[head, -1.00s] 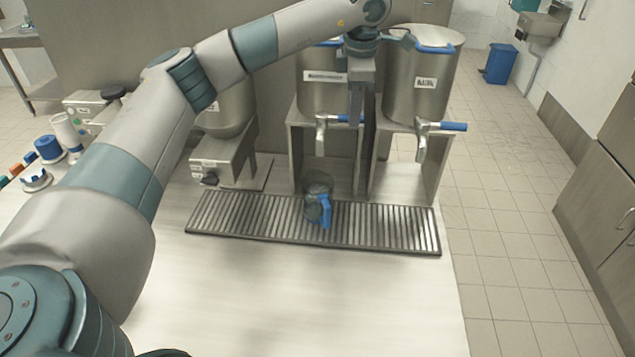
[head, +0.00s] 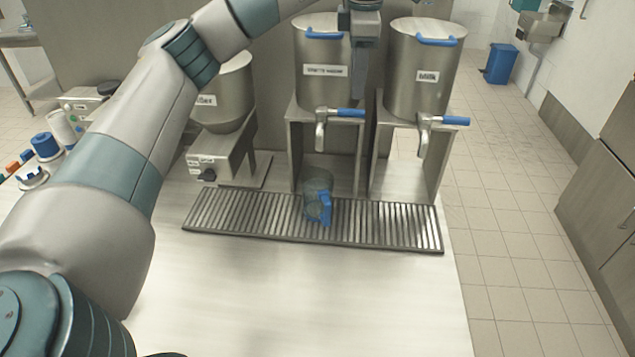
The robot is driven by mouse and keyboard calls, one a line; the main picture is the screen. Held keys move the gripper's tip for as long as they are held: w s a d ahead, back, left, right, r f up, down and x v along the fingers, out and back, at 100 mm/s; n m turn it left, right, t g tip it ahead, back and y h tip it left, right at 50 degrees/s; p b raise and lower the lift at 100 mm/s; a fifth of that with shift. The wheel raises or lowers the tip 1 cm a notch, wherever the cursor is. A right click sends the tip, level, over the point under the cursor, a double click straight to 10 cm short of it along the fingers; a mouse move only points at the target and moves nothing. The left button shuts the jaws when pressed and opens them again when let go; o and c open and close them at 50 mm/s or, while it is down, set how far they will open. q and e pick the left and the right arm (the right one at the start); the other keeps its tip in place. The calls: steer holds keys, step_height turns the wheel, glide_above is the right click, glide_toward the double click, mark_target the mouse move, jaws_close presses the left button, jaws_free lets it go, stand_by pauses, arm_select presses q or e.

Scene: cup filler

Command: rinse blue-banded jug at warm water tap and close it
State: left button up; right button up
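The clear jug (head: 317,186) with a blue handle stands upright on the slotted drip tray (head: 400,226), below the spout of the middle urn's tap (head: 320,130). That tap's blue lever (head: 346,113) points to the right. The middle urn (head: 313,50) has a white label too small to read surely. I cannot see any stream of water. My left gripper (head: 360,90) points down between the two urns, above and behind the lever, and looks empty. Its fingers show edge-on, so their opening is unclear. My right gripper is out of view.
A second urn (head: 416,90) with a blue-levered tap (head: 440,120) stands to the right. A hopper machine (head: 222,155) stands left. My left arm crosses the left side. The front counter (head: 320,300) is clear.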

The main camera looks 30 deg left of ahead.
arm_select(q)
step_height(320, 180, up, 10)
steer(key=s+d+b, duration=0.1)
steer(key=shift+s+r, duration=0.25)
steer(key=shift+s, duration=0.1)
